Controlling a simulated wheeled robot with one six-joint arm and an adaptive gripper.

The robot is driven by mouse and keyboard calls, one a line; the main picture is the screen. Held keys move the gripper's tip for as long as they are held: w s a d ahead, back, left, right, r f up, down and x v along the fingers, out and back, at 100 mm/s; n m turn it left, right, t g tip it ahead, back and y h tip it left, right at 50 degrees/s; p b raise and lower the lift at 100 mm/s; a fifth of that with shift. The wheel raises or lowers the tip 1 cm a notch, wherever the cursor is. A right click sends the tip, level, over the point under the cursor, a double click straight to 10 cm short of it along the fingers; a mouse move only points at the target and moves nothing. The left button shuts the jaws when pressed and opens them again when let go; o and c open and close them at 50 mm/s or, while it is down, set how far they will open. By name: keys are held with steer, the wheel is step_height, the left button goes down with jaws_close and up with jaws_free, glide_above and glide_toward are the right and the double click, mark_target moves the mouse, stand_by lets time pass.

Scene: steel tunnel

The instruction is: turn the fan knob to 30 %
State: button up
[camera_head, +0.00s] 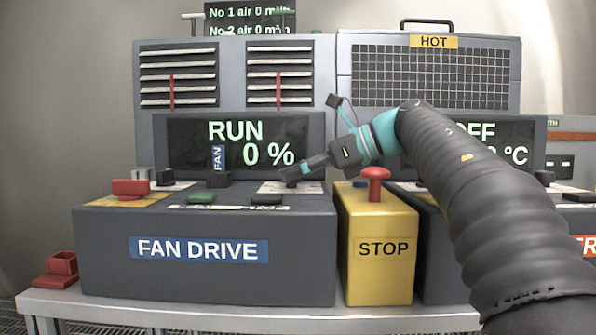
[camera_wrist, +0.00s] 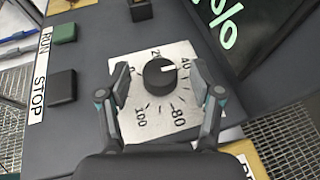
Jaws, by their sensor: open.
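The fan knob (camera_wrist: 160,76) is round and black on a pale square dial plate (camera_wrist: 153,122) with numbers up to 100. The fan display (camera_head: 235,143) reads RUN and 0 %.
The green RUN button (camera_wrist: 64,33) and dark STOP button (camera_wrist: 62,86) lie left of the dial in the wrist view. A yellow STOP box (camera_head: 378,250) with a red mushroom button (camera_head: 375,174) stands right of the fan box. A red switch (camera_head: 130,188) is at far left.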

steer(key=shift+a, duration=0.1)
steer(key=c, duration=1.1)
steer(key=shift+c, duration=0.2)
steer(key=shift+s+m+t+b, duration=0.1)
steer(key=shift+m+t+b, duration=0.2)
steer(key=shift+t+b, duration=0.1)
steer(key=shift+f+m+t, duration=0.1)
steer(key=shift+m+t, duration=0.2)
steer(key=shift+s+a+m+t+h+b, duration=0.1)
steer(key=shift+m+t+h+b, duration=0.1)
steer(key=shift+m+t+h, duration=0.3)
steer(key=shift+s+a+m+t+h+b, duration=0.15)
steer(key=shift+m+t+h, duration=0.15)
steer(key=shift+m+t, duration=0.4)
steer(key=shift+r+m+t+h+p, duration=0.2)
steer(key=shift+m+t+h+p, duration=0.3)
steer(key=shift+m+t+h, duration=0.6)
steer(key=shift+f+m+t+h, duration=0.1)
steer(key=shift+m+t+h, duration=0.75)
steer(key=shift+m, duration=0.35)
steer(key=shift+m+h, duration=0.3)
steer(key=shift+h, duration=0.05)
